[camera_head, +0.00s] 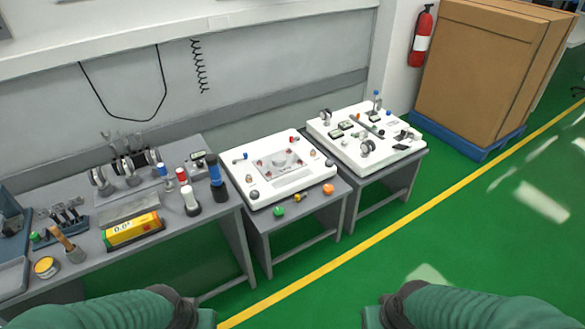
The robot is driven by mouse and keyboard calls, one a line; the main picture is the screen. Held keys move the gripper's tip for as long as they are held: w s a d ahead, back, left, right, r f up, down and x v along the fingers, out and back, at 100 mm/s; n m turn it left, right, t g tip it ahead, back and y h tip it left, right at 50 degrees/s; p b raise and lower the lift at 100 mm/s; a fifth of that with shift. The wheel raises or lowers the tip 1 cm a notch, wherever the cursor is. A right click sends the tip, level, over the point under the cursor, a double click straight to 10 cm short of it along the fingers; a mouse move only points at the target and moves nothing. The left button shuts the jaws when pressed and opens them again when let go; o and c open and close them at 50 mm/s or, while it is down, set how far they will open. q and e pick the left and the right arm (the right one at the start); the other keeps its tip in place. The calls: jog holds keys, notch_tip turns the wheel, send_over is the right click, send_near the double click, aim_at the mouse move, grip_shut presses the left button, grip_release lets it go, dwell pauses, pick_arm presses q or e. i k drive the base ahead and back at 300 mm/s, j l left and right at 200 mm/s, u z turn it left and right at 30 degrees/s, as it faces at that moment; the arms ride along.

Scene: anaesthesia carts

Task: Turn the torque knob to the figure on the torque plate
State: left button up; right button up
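I cannot single out the torque knob or read a torque plate at this size. The middle bench carries a white panel (236,167) with a recessed grey plate and several small knob-like parts. A second white panel (345,163) on the right bench carries several small round and boxy fittings. A yellow and orange box (133,229) with a display that seems to read 0.0 lies on the left bench. Two green-sleeved arm parts of mine show at the bottom edge, apart from all benches. Neither gripper's fingers show.
The left bench (205,222) holds bottles, a brush, a yellow tin (46,267) and metal parts. Green, orange and yellow balls or knobs sit at the middle bench's front edge. A boxed pallet (480,75) and fire extinguisher (421,38) stand back right. Green floor is clear in front.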

aim_at(200, 163)
jog(key=i+j, duration=0.35)
jog(key=i, duration=0.15)
jog(key=i+j+u, duration=0.15)
jog(key=i+j, duration=0.2)
jog(key=i, duration=0.15)
jog(key=i+j, duration=0.3)
jog(key=i, duration=0.2)
jog(key=i+j+u, duration=0.1)
jog(key=i+j, duration=0.2)
jog(key=i, duration=0.25)
